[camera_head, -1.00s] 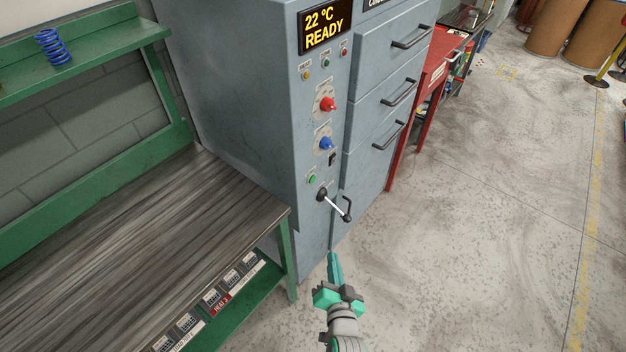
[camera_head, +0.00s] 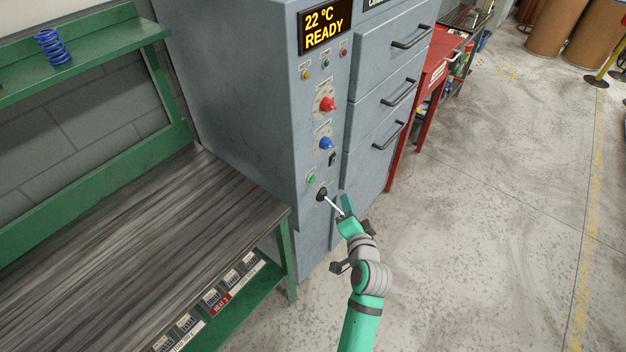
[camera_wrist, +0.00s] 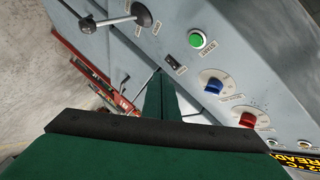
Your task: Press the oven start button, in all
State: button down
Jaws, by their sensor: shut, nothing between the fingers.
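The grey oven (camera_head: 240,110) shows "22 °C READY" on its display (camera_head: 327,26). The green start button (camera_head: 312,179) sits low on its front panel, above the hub of a lever (camera_head: 321,194). In the wrist view the green button (camera_wrist: 196,41) is unobstructed, with a label beside it that seems to read START. My gripper (camera_head: 346,203) is shut and empty, to the right of and below the button. It overlaps the lever's outer end in the head view; contact cannot be told. Its closed fingers (camera_wrist: 163,98) are apart from the button in the wrist view.
A red knob (camera_head: 328,104), a blue knob (camera_head: 326,143) and a black switch (camera_head: 332,160) are above the button. Drawers with black handles (camera_head: 398,92) are right of the panel. A green-framed bench (camera_head: 190,220) stands left.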

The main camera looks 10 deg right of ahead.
jog(key=w+a, duration=0.5)
jog(key=w, duration=0.2)
jog(key=shift+a, duration=0.2)
jog(key=shift+a, duration=0.1)
dwell(2.1)
jog(key=shift+w+a, duration=0.15)
jog(key=shift+w, duration=0.15)
jog(key=shift+w+a, duration=0.25)
jog(key=shift+w, duration=0.05)
dwell(0.7)
jog(key=shift+s+d, duration=0.1)
dwell(0.3)
jog(key=shift+s+d, duration=0.4)
jog(key=shift+s, duration=0.15)
jog(key=shift+s+d, duration=0.8)
jog(key=shift+s, duration=0.2)
jog(key=shift+s+d, duration=0.75)
jog(key=shift+s, duration=0.25)
